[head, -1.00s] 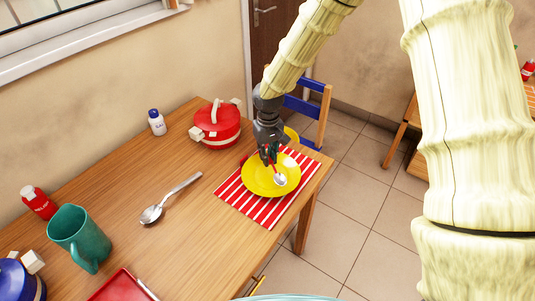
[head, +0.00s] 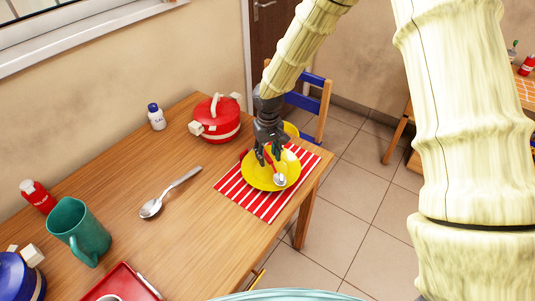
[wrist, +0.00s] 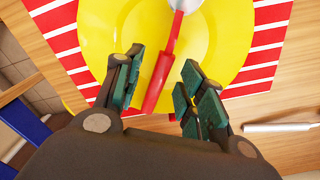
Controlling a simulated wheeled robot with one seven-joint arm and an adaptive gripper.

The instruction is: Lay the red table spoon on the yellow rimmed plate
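The red table spoon, with a red handle and a pale bowl, lies on the yellow rimmed plate (head: 256,182). In the head view its bowl (head: 279,181) is at the plate's front right. In the wrist view the spoon's red handle (wrist: 160,78) runs down between my fingers, its end near the plate's rim. The plate (wrist: 108,30) also fills the middle of the wrist view. My gripper (head: 268,162) is just above the plate, pointing down. Its fingers are spread, with a gap visible on both sides of the handle.
The plate sits on a red-and-white striped mat (head: 233,188) near the table's right edge. A red lidded pot (head: 218,124) stands behind it. A metal spoon (head: 153,206) lies to the left, a teal mug (head: 80,235) farther left. A blue chair (head: 306,103) is behind the table.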

